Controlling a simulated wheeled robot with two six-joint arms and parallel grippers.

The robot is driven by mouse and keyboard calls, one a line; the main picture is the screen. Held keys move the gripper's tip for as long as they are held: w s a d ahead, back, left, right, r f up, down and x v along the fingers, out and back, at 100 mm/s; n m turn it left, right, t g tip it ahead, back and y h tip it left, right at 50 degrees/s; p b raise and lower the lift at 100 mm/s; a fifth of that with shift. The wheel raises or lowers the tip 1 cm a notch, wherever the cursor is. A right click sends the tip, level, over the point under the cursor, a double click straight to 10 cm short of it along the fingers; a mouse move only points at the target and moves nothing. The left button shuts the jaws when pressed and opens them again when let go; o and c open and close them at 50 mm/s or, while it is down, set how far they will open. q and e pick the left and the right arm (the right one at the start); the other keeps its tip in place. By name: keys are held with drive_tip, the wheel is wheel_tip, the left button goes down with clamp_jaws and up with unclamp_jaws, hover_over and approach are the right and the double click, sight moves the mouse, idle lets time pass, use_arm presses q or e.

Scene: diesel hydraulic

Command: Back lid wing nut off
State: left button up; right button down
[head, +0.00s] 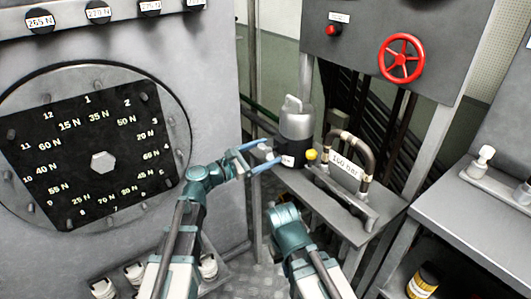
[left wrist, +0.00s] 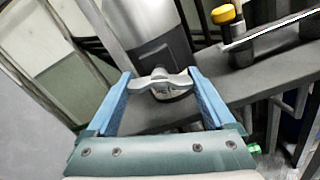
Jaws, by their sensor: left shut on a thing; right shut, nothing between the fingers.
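A canister (head: 296,122) with a grey domed top and a dark lower part stands on a grey ledge beside the post. Its side also fills the upper middle of the left wrist view (left wrist: 145,25). A silver wing nut (left wrist: 162,84) lies across the space between the blue fingers of my left gripper (head: 258,158), which is shut on its two wings. The nut is in front of the canister's lower part; whether it is still on a thread cannot be seen. My right gripper (head: 282,195) is lower, below the ledge's near end, shut and empty.
A red handwheel (head: 401,58) is on the panel above. A round dial plate (head: 95,150) is on the left. A side bench (head: 470,220) is at right.

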use_arm(q)
drive_tip(key=shift+n, duration=0.7)
drive_tip(key=shift+s+n, duration=0.1)
drive_tip(key=shift+n, duration=0.2)
drive_tip(key=o, duration=1.1)
drive_tip(key=v, duration=1.4)
